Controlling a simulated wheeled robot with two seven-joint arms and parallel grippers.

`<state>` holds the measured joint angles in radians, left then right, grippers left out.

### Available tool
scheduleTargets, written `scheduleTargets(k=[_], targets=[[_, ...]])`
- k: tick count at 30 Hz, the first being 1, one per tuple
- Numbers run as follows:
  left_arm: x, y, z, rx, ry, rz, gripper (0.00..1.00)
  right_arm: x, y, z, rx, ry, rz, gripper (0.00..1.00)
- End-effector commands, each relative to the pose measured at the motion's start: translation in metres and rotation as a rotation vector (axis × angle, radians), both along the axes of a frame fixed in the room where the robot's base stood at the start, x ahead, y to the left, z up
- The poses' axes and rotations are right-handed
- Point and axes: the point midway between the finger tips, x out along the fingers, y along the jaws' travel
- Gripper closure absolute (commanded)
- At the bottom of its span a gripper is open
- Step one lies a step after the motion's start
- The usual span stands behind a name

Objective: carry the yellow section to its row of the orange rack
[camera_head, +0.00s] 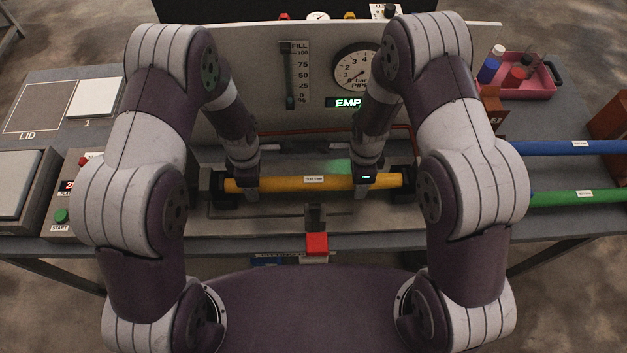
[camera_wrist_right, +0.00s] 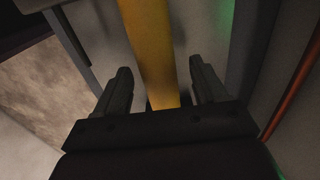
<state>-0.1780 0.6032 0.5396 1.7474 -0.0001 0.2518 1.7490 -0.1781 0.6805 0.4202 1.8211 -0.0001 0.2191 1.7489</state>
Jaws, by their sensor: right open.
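The yellow section (camera_head: 280,185) is a pipe with a white label, lying level across the bench fixture between two dark end blocks. My left gripper (camera_head: 250,194) is at its left part; its fingers are too small to read. My right gripper (camera_head: 364,183) is at its right part. In the right wrist view my right gripper (camera_wrist_right: 160,75) is open, its fingers either side of the yellow section (camera_wrist_right: 150,45) with gaps. The orange rack (camera_head: 607,118) is at the right, partly cut off and partly behind my right arm. A blue pipe (camera_head: 555,147) and a green pipe (camera_head: 550,198) lie there.
A panel with a gauge (camera_head: 357,68) and fill scale (camera_head: 290,75) stands behind the fixture. A red block (camera_head: 316,243) is at the front edge. A pink tray (camera_head: 535,85) with bottles is back right. A start button box (camera_head: 62,215) is left.

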Motion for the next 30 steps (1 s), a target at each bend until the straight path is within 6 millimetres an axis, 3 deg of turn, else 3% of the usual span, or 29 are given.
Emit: scheduleTargets(k=[11,15,18,26,30], targets=[[0.0,0.0,-0.005,0.0,-0.001,0.0,0.29,0.0,0.0,-0.005,0.0,0.001,0.0,0.29],[0.0,0.0,-0.005,0.0,-0.001,0.0,0.75,0.0,0.0,-0.005,0.0,0.001,0.0,0.75],[0.0,0.0,-0.005,0.0,-0.001,0.0,1.0,0.0,0.0,-0.005,0.0,0.001,0.0,1.0],[0.001,0.0,-0.003,0.0,-0.002,0.0,1.0,0.0,0.0,-0.003,0.0,0.0,0.0,1.0],[0.001,0.0,0.01,0.0,-0.002,0.0,1.0,0.0,0.0,0.01,0.0,-0.001,0.0,1.0]])
